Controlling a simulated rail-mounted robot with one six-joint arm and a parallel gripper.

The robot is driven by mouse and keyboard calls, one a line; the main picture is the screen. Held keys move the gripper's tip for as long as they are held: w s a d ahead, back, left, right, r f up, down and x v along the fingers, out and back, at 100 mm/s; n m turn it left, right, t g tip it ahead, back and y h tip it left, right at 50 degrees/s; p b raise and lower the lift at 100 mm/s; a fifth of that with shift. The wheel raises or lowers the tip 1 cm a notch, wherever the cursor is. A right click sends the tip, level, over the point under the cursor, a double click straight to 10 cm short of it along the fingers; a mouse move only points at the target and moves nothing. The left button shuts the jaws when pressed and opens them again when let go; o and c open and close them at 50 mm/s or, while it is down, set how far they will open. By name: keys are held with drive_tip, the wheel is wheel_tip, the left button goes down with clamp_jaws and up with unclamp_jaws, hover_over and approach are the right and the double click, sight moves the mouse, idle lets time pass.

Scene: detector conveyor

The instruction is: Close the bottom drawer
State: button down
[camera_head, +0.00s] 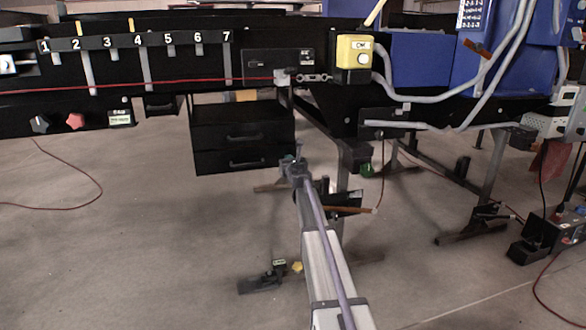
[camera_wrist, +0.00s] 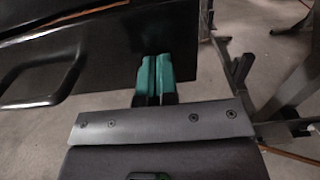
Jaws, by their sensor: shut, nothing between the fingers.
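The black drawer unit (camera_head: 215,112) hangs under the conveyor left of centre in the head view. Its bottom drawer (camera_head: 222,162) has a dark front with a bar handle (camera_head: 246,162); whether it stands out from the unit is hard to tell. My gripper (camera_head: 289,160) is at the right end of that front. In the wrist view, my gripper's green fingertips (camera_wrist: 156,76) are together and empty, over the right part of a black drawer front (camera_wrist: 115,68). Its handle (camera_wrist: 40,75) is to their left. Contact with the front cannot be told.
Another drawer (camera_head: 222,134) is above the bottom one. A conveyor leg (camera_head: 343,170) stands right of my gripper, and a metal stand shows in the wrist view (camera_wrist: 240,70). A red cable (camera_head: 75,207) lies on the floor at left.

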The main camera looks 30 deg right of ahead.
drive_tip(key=shift+x, duration=1.35)
drive_tip(key=shift+w+r, duration=0.1)
drive_tip(key=v, duration=1.4)
drive_tip(key=shift+s, duration=0.4)
